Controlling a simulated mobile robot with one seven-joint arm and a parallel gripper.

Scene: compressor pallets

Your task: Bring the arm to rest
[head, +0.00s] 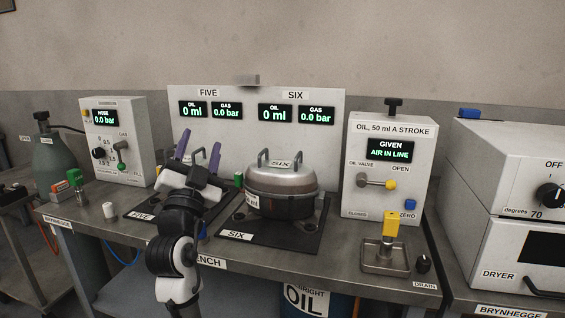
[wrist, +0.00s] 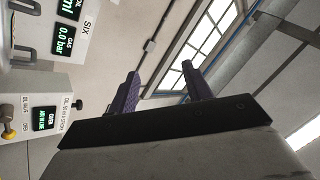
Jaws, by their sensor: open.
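My arm rises in front of the bench (head: 330,248) at the left of centre in the head view. My gripper (head: 199,150) points up above the plate labelled FIVE (head: 160,217). Its two purple fingers stand apart with nothing between them. In the wrist view my gripper (wrist: 163,84) also shows open and empty, with wall, window and ceiling behind it. The arm hides part of plate FIVE and of the bench edge.
A compressor marked SIX (head: 283,180) sits on its plate (head: 270,238) just right of my arm. The display panel (head: 255,140) stands behind. The gas box (head: 117,145) is at left, the oil box (head: 388,160) at right. Open air surrounds my fingers.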

